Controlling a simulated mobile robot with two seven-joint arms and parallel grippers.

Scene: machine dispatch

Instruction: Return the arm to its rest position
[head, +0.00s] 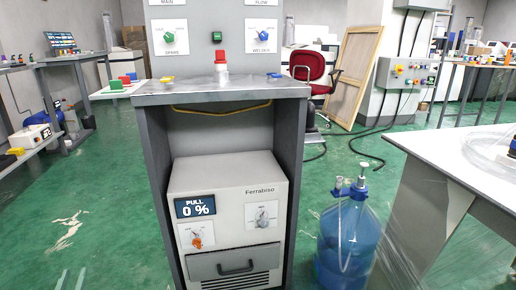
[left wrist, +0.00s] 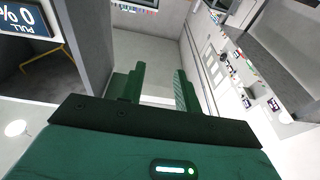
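My left gripper (left wrist: 158,86) shows in the left wrist view as two green fingers standing apart with nothing between them. It is open and empty. That view is turned far over, with the dark "PULL 0 %" display (left wrist: 24,17) upside down at its upper left. In the head view I cannot make out either gripper or arm. My right gripper shows in neither view. The white Ferrabiso machine (head: 228,174) stands in the grey bench's lower bay, with its display (head: 195,206) reading "PULL 0 %".
A grey bench top (head: 150,95) carries a red-topped item (head: 222,62), with dial panels above. A blue water bottle (head: 348,240) stands on the floor to the right, near a white table (head: 470,150). A red chair (head: 308,68) is behind. Green floor is clear at left.

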